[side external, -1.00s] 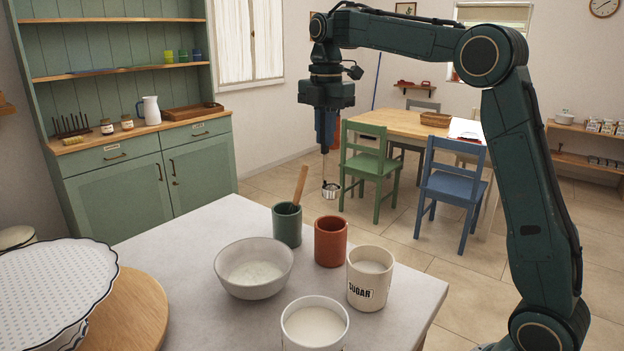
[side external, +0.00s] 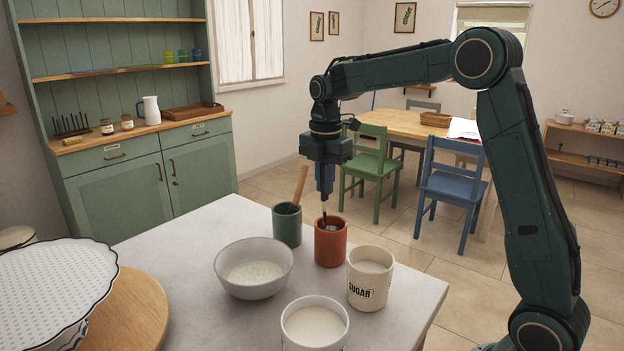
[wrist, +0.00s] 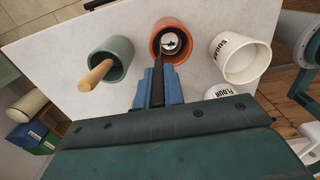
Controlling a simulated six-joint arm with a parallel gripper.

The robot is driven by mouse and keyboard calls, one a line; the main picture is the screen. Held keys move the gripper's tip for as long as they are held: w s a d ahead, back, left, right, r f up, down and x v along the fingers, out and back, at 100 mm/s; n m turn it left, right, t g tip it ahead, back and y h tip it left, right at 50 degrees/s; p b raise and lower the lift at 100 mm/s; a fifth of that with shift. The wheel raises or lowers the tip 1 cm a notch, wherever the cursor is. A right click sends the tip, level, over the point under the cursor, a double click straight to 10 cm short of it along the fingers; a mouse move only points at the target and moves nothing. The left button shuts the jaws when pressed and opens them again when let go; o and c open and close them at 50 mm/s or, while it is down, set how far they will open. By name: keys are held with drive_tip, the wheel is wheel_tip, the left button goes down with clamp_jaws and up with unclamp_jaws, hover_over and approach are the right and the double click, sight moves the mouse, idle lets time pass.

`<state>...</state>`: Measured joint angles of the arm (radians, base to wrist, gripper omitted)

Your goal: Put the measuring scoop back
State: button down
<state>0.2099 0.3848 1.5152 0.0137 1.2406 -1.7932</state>
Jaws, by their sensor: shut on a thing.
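The measuring scoop (wrist: 171,43) is a small metal cup on a thin dark handle. My gripper (side external: 324,196) is shut on the handle and points down above the terracotta cup (side external: 330,249). In the wrist view my gripper (wrist: 158,88) reaches to the near rim of the terracotta cup (wrist: 155,48). The scoop's bowl shows inside the cup's mouth in that view, and at the rim in the side view (side external: 330,227). I cannot tell whether it touches the cup's wall or bottom.
A green cup (side external: 287,231) with a wooden handle stands left of the terracotta cup. The sugar canister (side external: 367,291) stands to the right, close by.

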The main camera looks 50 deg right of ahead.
sight(325, 201)
drive_tip(key=shift+f, duration=2.35)
drive_tip(key=c, duration=1.5)
unclamp_jaws()
wheel_tip(325, 201, up, 12)
drive_tip(key=shift+r, duration=0.1)
drive_tip(key=shift+s+a+r, duration=0.1)
